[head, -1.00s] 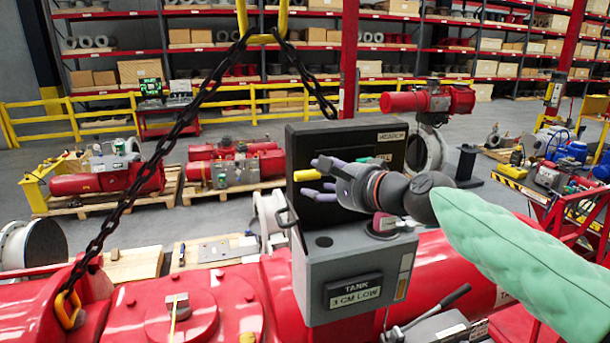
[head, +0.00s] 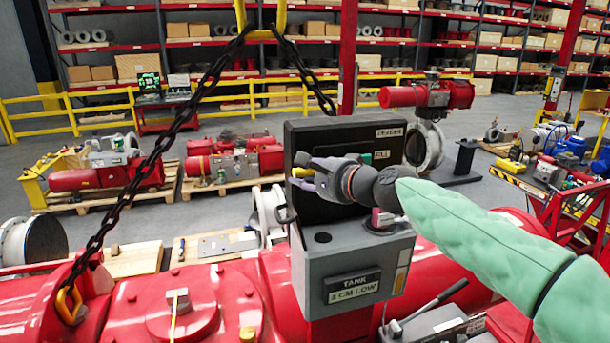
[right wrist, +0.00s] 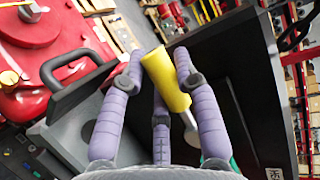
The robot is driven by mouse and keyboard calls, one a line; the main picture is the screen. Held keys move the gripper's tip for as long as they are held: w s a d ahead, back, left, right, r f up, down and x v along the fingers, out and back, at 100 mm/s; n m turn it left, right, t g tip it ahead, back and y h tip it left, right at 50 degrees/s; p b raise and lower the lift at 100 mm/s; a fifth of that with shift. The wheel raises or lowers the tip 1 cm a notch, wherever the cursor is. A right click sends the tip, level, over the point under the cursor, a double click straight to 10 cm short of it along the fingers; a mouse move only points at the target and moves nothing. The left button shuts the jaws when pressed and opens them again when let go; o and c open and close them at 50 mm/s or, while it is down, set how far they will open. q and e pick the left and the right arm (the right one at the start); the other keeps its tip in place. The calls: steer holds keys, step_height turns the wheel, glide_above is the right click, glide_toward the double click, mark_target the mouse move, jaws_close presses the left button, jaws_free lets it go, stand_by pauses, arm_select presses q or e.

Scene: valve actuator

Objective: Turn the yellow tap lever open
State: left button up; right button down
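The yellow tap lever (head: 303,173) sticks out to the left at the front of the dark panel of the grey control box. In the right wrist view the yellow lever (right wrist: 168,82) is a short cylinder between my fingers, with its pale stem running down right. My right gripper (head: 301,172) reaches in from the right. Its purple fingers (right wrist: 160,75) are apart and straddle the lever, with a gap on the left side; firm contact cannot be made out. The lever hides part of the middle finger. My left gripper is not in view.
The grey control box (head: 325,252) stands on a large red actuator (head: 225,320). A dark chain (head: 130,195) hangs on the left. A grey hand lever (head: 432,305) rises at the lower right. A grey handle on the box lies close to my fingers.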

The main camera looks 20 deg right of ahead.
steer(key=shift+m+b, duration=0.3)
steer(key=shift+b, duration=0.4)
steer(key=r+m+b, duration=0.1)
steer(key=b, duration=0.1)
steer(key=m+t+y+b, duration=0.1)
steer(key=r+m+y+b, duration=0.1)
steer(key=b, duration=0.1)
steer(key=shift+d+r+m+t+b, duration=0.25)
steer(key=shift+r+m+t+b, duration=0.05)
steer(key=shift+r+m, duration=0.1)
steer(key=r+m+t+b, duration=0.1)
steer(key=m+b, duration=0.1)
steer(key=d+r+m+t+b, duration=0.1)
steer(key=m+b, duration=0.1)
steer(key=d+r+m+t+b, duration=0.1)
steer(key=m+b, duration=0.1)
steer(key=shift+w+d+y, duration=0.1)
steer(key=shift+d+y, duration=0.1)
steer(key=shift+y, duration=0.1)
steer(key=m+b, duration=0.1)
steer(key=d+m+t+b, duration=0.1)
steer(key=m, duration=0.1)
steer(key=d+r+m+t+h+b, duration=0.1)
steer(key=shift+m, duration=0.4)
steer(key=shift+d+r+m+t+h+b, duration=0.15)
steer(key=shift+d+r+m+h+b, duration=0.1)
steer(key=shift+m+b, duration=0.2)
steer(key=shift+d+r+m+t+h+b, duration=0.15)
steer(key=shift+d+m+b, duration=0.15)
steer(key=shift+m, duration=0.25)
